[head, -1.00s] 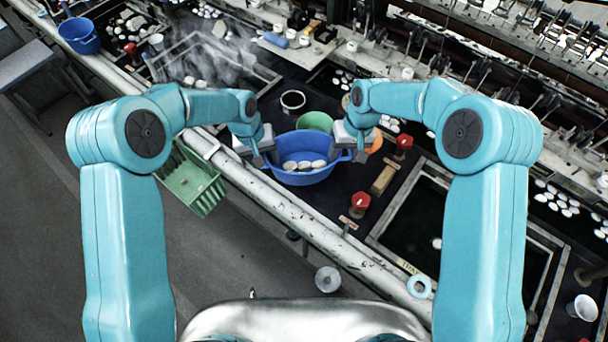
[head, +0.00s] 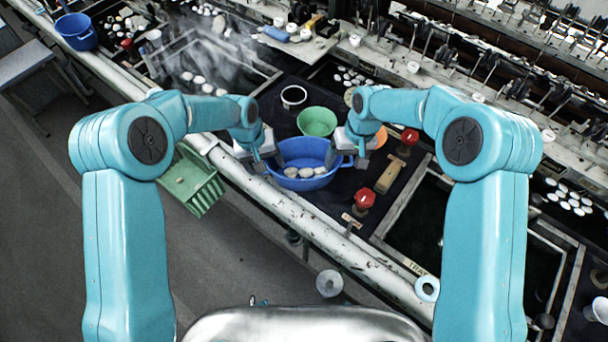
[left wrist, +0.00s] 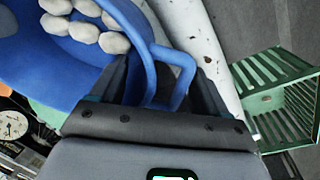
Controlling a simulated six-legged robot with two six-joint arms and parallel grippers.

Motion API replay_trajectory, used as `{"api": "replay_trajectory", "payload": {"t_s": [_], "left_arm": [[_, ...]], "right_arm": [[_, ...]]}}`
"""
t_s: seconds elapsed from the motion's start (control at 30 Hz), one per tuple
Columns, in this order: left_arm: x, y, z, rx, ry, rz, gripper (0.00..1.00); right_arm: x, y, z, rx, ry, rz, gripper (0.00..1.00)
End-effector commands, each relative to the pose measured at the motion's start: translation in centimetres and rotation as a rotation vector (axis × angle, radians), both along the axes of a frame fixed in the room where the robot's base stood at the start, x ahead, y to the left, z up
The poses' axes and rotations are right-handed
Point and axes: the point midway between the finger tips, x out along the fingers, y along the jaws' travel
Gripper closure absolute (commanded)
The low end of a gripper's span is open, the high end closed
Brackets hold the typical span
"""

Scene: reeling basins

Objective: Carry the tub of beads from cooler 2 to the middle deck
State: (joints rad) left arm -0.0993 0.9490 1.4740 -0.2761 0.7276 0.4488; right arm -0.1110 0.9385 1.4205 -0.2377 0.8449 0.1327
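The tub (head: 305,184) is a blue oval basin with a handle at each end. Pale oval beads (head: 303,172) lie gathered at its near side, and the tub looks tipped slightly toward me. My left gripper (head: 265,160) is at its left handle; in the left wrist view the blue handle loop (left wrist: 190,62) sits between the fingers. My right gripper (head: 343,157) is at the right handle, its fingertips partly hidden. The tub is at the front of the dark deck (head: 272,111) between two sunken basins, near the pale rail. I cannot tell its height above the deck.
A green bowl (head: 317,121) and a white-rimmed cup (head: 293,97) stand behind the tub. A red knob (head: 365,199) and wooden block (head: 389,177) are to its right. A steaming basin (head: 195,62) is at left, a green crate (head: 195,182) outside the rail.

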Motion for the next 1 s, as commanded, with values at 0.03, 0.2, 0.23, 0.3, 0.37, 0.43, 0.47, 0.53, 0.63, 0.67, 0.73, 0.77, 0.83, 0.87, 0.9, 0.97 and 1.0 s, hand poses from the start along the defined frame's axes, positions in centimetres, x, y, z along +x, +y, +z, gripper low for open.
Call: {"api": "replay_trajectory", "payload": {"t_s": [0.03,0.2,0.23,0.3,0.37,0.43,0.47,0.53,0.63,0.67,0.73,0.77,0.83,0.87,0.9,0.97,1.0], "left_arm": [[-0.1,0.0,0.0,0.001,0.002,-0.001,0.24],[-0.1,0.0,0.3,0.001,0.002,-0.001,0.24],[-0.1,0.1,0.6,0.001,0.001,-0.001,0.24],[0.0,0.2,1.6,-0.001,-0.002,-0.001,0.24],[-0.1,0.4,2.8,-0.001,-0.002,-0.001,0.24],[-0.1,0.7,4.4,-0.001,-0.003,0.0,0.24],[-0.1,0.9,5.1,0.0,-0.004,0.0,0.24],[-0.1,1.1,6.7,-0.001,-0.003,0.0,0.24],[-0.2,1.4,8.8,-0.001,-0.002,0.0,0.24],[-0.2,1.5,9.3,-0.001,-0.002,0.0,0.24],[-0.2,1.7,10.4,0.0,-0.002,-0.001,0.24],[-0.3,1.8,10.7,0.0,-0.001,-0.001,0.24],[-0.3,1.9,11.3,0.0,-0.001,-0.001,0.24],[-0.3,2.0,11.5,0.0,0.0,-0.001,0.24],[-0.3,2.0,11.7,0.001,0.001,-0.001,0.24],[-0.4,2.0,11.8,0.001,0.002,-0.001,0.24],[-0.4,2.0,11.8,0.001,0.002,-0.001,0.24]], "right_arm": [[0.0,0.0,0.0,0.0,-0.001,-0.001,0.23],[0.1,0.0,0.1,0.0,-0.003,-0.002,0.23],[0.1,0.0,0.1,0.0,-0.003,-0.002,0.23],[0.1,0.0,0.1,0.0,-0.003,-0.002,0.23],[0.1,0.0,0.1,0.001,-0.002,-0.002,0.23],[0.1,0.0,0.1,0.002,-0.003,-0.003,0.23],[0.1,0.0,0.1,0.002,-0.003,-0.003,0.23],[0.1,0.0,0.1,0.002,-0.003,-0.003,0.23],[0.1,0.0,0.1,0.002,-0.003,-0.003,0.23],[0.1,0.0,0.1,0.002,-0.003,-0.003,0.23],[0.1,0.0,0.1,0.002,-0.003,-0.003,0.23],[0.1,0.0,0.1,0.002,-0.003,-0.003,0.23],[0.1,0.0,0.1,0.002,-0.003,-0.003,0.23],[0.1,0.0,0.1,0.002,-0.003,-0.003,0.23],[0.1,0.0,0.1,0.002,-0.003,-0.003,0.23],[0.1,0.0,0.1,0.002,-0.003,-0.003,0.23],[0.1,0.0,0.1,0.002,-0.003,-0.003,0.23]]}}
